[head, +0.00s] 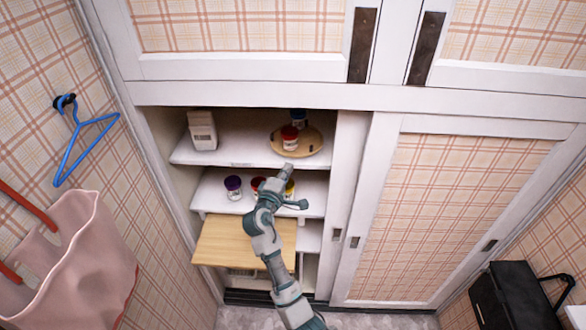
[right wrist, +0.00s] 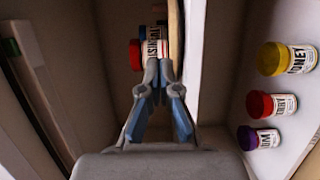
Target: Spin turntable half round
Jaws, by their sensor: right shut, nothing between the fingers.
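The turntable (head: 312,140) is a round wooden disc on the right of the upper cupboard shelf. A red-lidded jar (head: 290,138) stands at its front left and a blue-topped jar (head: 299,117) at its back. In the right wrist view the turntable (right wrist: 175,35) shows edge-on, with labelled jars (right wrist: 152,48) against its upper side. My right gripper (head: 288,168) is shut and empty, just in front of and below the turntable's front edge. In the wrist view its fingertips (right wrist: 158,72) point at the jars; contact cannot be told. My left gripper is out of view.
A white carton (head: 202,130) stands left on the upper shelf. The lower shelf holds jars with purple (head: 233,187), red (right wrist: 260,104) and yellow (right wrist: 272,58) lids. A wooden board (head: 225,242) sticks out below. A sliding door (head: 450,210) closes the right side.

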